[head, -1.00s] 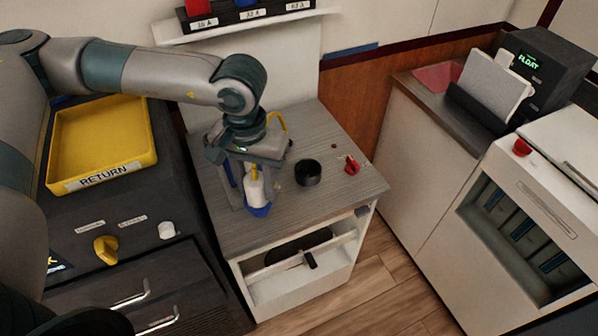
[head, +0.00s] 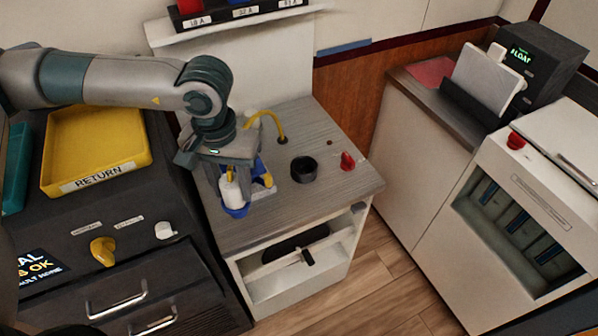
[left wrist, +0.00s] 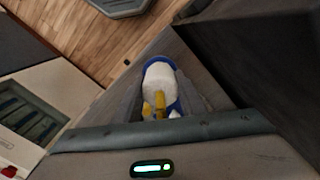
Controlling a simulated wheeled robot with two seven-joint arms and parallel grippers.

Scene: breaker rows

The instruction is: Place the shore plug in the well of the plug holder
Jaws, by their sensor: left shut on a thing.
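The shore plug (head: 232,194), a white body with a blue collar at its lower end and a yellow part at its top, is upright in my left gripper (head: 231,174). The left gripper is shut on it, over the left side of the grey counter. In the left wrist view the plug (left wrist: 160,77) shows below the gripper, its blue rim pointing away. I cannot tell whether it touches the counter. A round black cup with an open well (head: 304,169), which looks like the plug holder, stands apart to the right. My right gripper is not in view.
A blue-and-yellow fitting (head: 264,181) sits close right of the plug, partly hidden. A yellow cable (head: 272,119) arches behind. The yellow RETURN tray (head: 97,142) is left. The counter (head: 290,223) is clear in front.

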